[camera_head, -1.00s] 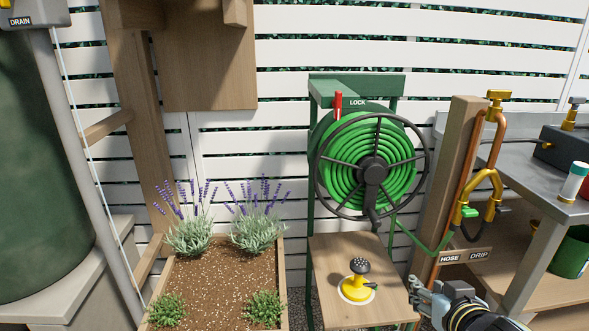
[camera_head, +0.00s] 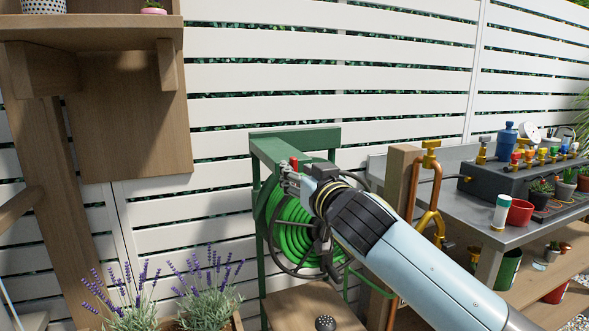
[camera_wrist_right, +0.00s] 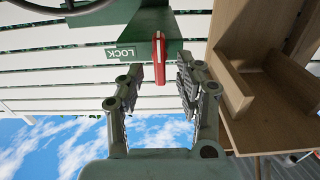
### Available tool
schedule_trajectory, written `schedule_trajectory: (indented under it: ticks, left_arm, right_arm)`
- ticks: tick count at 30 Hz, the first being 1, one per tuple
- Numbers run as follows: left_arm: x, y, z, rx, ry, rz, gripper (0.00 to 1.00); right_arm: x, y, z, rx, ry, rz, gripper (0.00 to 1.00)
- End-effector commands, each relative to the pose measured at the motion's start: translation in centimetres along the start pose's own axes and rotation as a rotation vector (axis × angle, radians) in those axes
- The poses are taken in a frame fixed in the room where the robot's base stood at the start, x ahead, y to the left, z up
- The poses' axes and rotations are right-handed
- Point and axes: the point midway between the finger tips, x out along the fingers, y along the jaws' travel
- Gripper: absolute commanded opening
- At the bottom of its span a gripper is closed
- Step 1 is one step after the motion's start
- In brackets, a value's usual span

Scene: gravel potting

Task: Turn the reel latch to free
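The reel latch is a red lever (camera_wrist_right: 160,60) on the green reel frame (camera_wrist_right: 95,30). In the right wrist view it stands between the two fingertips of my right gripper (camera_wrist_right: 160,78), beside the LOCK label (camera_wrist_right: 122,53). The fingers are apart, with gaps showing on both sides of the lever. In the head view only the top of the red latch (camera_head: 294,163) shows. My right gripper (camera_head: 291,182) is at it there, and my arm covers much of the hose reel (camera_head: 292,235) with its green hose. My left gripper is not in view.
A wooden post (camera_head: 402,185) with copper pipe and brass taps stands right of the reel. A metal bench (camera_head: 455,210) with pots and bottles is further right. Lavender (camera_head: 205,285) grows at lower left. A wooden wall shelf (camera_head: 90,35) hangs at upper left.

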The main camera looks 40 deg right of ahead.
Motion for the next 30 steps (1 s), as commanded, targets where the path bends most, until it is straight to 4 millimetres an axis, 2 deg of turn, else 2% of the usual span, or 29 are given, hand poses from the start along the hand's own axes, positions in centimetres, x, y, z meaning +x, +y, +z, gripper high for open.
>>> schedule_trajectory:
  ticks: [6, 14, 22, 30]
  left_arm:
    - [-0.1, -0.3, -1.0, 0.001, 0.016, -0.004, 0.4]
    - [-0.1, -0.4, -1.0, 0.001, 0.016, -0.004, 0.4]
    - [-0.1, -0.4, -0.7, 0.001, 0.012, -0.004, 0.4]
    - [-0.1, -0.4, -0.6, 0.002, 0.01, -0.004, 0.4]
  right_arm:
    - [1.8, 0.0, 0.0, -0.001, 0.001, 0.0, 0.36]
    - [1.9, 0.0, 0.0, 0.0, 0.0, 0.0, 0.36]
    - [1.9, 0.0, 0.0, 0.0, 0.0, 0.0, 0.02]
    - [1.9, 0.0, 0.1, -0.003, -0.001, 0.0, 0.0]
